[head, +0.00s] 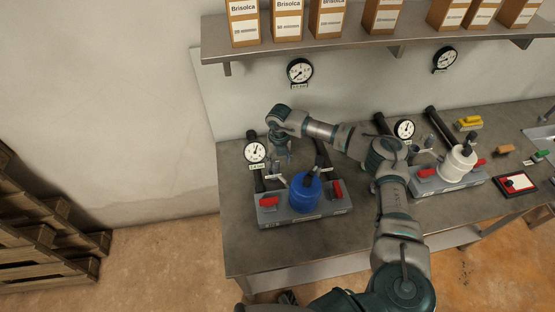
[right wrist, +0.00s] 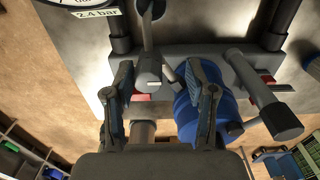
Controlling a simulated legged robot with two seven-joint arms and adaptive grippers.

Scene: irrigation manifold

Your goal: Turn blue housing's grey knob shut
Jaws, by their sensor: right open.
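The blue housing (head: 305,192) stands on a grey base block on the bench. It also shows in the right wrist view (right wrist: 190,118), partly behind one finger. A grey knob (right wrist: 148,72) on a pipe fitting beside the blue housing lies between my right fingertips in that view, with gaps visible on both sides. My right gripper (head: 281,151) is open and points down just left of the blue housing; it also shows in the right wrist view (right wrist: 160,78). In the head view, the knob is too small to make out clearly under the gripper. My left gripper is not in view.
A pressure gauge (head: 255,151) stands close left of the gripper. Red handles (head: 269,202) flank the blue housing. A white housing (head: 458,163) with similar fittings stands to the right. A shelf (head: 390,42) of boxes hangs above. The bench's front left (head: 240,240) is clear.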

